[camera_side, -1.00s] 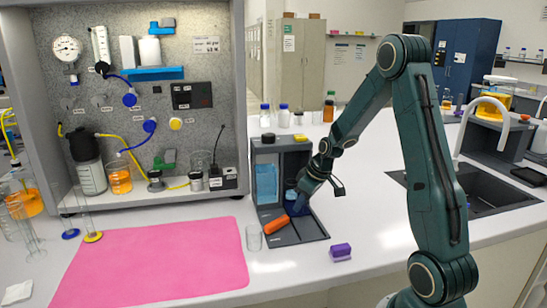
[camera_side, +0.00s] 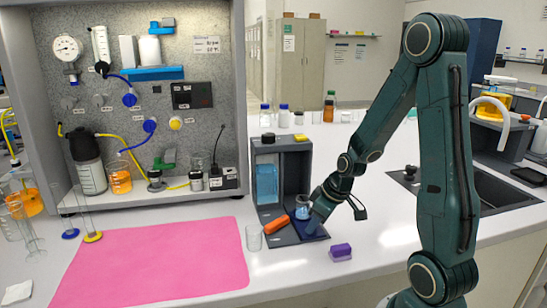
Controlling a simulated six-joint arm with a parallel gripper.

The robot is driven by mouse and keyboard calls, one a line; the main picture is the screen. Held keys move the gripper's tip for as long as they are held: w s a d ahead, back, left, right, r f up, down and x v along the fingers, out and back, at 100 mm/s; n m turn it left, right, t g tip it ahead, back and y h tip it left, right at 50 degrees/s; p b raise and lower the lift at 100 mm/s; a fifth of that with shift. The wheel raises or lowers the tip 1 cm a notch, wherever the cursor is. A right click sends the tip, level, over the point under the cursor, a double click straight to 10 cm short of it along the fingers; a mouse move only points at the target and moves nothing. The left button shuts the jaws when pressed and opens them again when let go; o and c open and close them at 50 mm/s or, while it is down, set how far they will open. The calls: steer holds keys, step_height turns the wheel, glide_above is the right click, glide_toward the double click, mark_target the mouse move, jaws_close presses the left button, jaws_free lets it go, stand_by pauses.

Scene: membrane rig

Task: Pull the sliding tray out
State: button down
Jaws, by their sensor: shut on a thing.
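The sliding tray (camera_side: 317,234) is a small dark blue plate at the front of the grey rig (camera_side: 283,178). It stands out over the front part of the rig's dark base. A small glass beaker (camera_side: 302,208) with blue liquid stands on the tray, upright. My gripper (camera_side: 313,223) reaches down from the right, beside the beaker, and is shut on the sliding tray at its front right. The fingertips and the exact grip spot are small and partly hidden by the gripper itself.
An orange object (camera_side: 276,227) lies on the rig base, left of the tray. An empty glass (camera_side: 253,238) stands left of the base, and a purple block (camera_side: 340,251) lies in front right. A pink mat (camera_side: 150,262) covers the bench at left. The bench right of my gripper is clear.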

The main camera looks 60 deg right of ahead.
steer(key=shift+s+a, duration=0.1)
steer(key=shift+a, duration=0.1)
steer(key=c, duration=1.2)
jaws_free()
steer(key=shift+r, duration=0.2)
steer(key=shift+v, duration=0.8)
steer(key=v, duration=1.2)
steer(key=shift+a, duration=0.1)
